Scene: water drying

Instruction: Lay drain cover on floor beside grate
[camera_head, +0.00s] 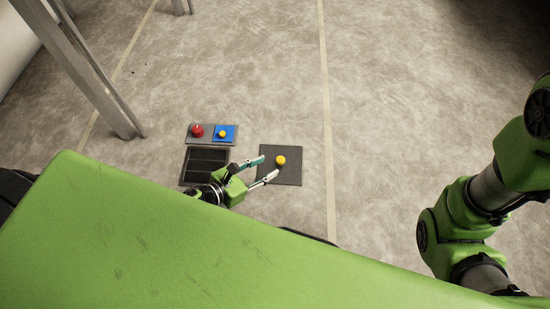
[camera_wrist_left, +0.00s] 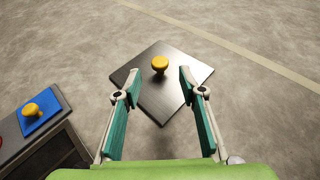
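The drain cover (camera_head: 292,177) is a dark grey square plate with a yellow knob (camera_head: 281,160). It appears to lie flat on the floor, right of the dark recessed grate (camera_head: 204,164), with a strip of floor between them. In the left wrist view, the cover (camera_wrist_left: 192,68) is ahead of the fingers, its knob (camera_wrist_left: 160,63) between and just beyond the tips. My left gripper (camera_head: 270,166) is open and empty over the cover's left part; its fingers show apart in the left wrist view (camera_wrist_left: 159,73). My right gripper is not in view.
A grey panel (camera_head: 211,127) behind the grate holds a red knob (camera_head: 197,131) and a blue square (camera_head: 230,130) with a yellow knob. A metal post (camera_head: 85,70) stands left. A pale line (camera_head: 325,90) crosses the open floor right of the cover.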

